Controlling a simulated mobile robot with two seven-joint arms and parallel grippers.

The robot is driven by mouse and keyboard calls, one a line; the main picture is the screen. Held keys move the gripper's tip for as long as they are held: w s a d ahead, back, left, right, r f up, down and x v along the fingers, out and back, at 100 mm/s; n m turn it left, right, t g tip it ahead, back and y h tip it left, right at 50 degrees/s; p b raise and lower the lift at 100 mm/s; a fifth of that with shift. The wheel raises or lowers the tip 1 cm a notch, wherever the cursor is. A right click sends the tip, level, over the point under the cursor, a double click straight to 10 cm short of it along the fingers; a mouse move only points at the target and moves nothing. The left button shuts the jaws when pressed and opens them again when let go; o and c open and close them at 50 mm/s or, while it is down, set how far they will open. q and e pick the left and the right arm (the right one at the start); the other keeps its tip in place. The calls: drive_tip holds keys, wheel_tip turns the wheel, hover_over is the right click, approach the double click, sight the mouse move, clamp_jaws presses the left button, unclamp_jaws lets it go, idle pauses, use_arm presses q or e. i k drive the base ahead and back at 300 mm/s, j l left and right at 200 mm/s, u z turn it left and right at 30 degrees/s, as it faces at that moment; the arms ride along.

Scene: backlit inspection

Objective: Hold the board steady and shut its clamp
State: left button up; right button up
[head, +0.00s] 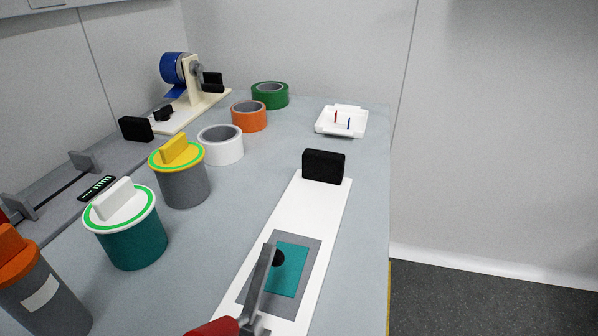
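The long white board (316,205) lies on the table with a black block (323,166) at its far end. A grey plate (311,247) with a teal rectangle (290,272) lies on the board. The clamp (259,283) is at the near end; its grey bar slants upward and its red handle (213,328) is cut off by the bottom edge. A round black tip (277,258) shows beside the bar, over the teal rectangle; I cannot tell whether it touches. Neither of my grippers is in view.
Lidded jars, teal (137,241), grey with yellow lid (183,186) and grey with orange lid (48,300), stand left of the board. White (221,158), orange (249,124) and green (270,103) tape rolls, a blue-roll dispenser (176,70) and a white tray (342,133) are behind.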

sight(270, 256)
drive_tip(key=k+j, duration=0.25)
drive_tip(key=i+l+u, duration=0.25)
drive_tip(key=l+u, duration=0.25)
drive_tip(key=i+l+u, duration=0.15)
drive_tip(key=l+u, duration=1.35)
drive_tip(key=l, duration=0.25)
drive_tip(key=k+l+u, duration=0.15)
drive_tip(key=l+u, duration=0.35)
